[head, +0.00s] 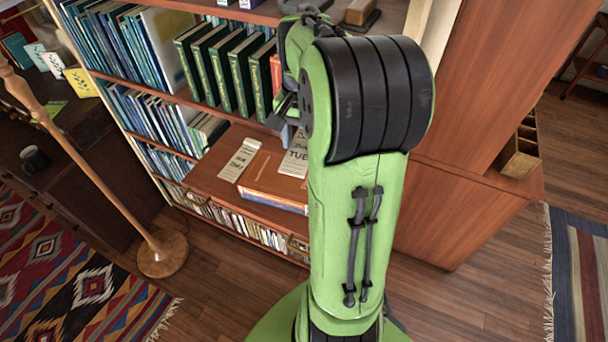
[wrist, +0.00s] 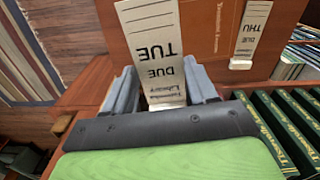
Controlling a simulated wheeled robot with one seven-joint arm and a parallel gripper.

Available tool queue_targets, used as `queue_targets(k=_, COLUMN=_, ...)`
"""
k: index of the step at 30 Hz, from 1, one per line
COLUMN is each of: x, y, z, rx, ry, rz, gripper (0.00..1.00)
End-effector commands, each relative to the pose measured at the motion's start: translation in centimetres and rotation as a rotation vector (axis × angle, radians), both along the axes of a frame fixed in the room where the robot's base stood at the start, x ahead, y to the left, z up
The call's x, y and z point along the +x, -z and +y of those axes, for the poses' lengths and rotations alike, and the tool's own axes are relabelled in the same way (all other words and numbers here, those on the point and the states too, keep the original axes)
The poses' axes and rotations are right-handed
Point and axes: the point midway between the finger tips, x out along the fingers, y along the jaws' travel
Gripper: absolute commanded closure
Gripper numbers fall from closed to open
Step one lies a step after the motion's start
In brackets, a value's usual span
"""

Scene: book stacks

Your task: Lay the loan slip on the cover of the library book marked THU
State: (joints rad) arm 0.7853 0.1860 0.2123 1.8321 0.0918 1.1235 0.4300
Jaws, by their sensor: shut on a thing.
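My gripper (wrist: 165,92) is shut on a pale paper slip (wrist: 152,32) printed DUE TUE, upside down in the wrist view. The slip (head: 296,158) also shows in the head view beside my arm, over or near the right part of an orange-brown book (head: 278,179). In the wrist view, the book's cover (wrist: 208,40) has small print too fine to read. A second slip (wrist: 252,28), printed DUE THU, lies to the right there. In the head view that slip (head: 239,160) lies left of the book. My arm hides most of the gripper in the head view.
Green books (head: 210,65) stand upright on the shelf behind; they also show at the lower right in the wrist view (wrist: 285,125). The reddish wooden ledge (head: 212,172) has bare room left of the book. A lamp pole (head: 95,175) stands to the left.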

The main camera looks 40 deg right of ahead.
Motion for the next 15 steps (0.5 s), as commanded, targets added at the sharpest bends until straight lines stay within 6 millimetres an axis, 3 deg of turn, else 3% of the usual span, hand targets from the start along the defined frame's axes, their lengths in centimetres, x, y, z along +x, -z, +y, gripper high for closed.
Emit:
queue_targets(k=2, x=-0.4, y=0.7, z=-0.2, rx=0.004, ry=0.015, rz=0.004, gripper=0.71)
queue_targets(k=6, x=-0.5, y=4.2, z=-0.2, rx=0.006, ry=0.017, rz=0.006, gripper=0.71)
queue_targets(k=15, x=-0.4, y=9.4, z=-0.2, rx=0.003, ry=0.015, rz=0.003, gripper=0.71)
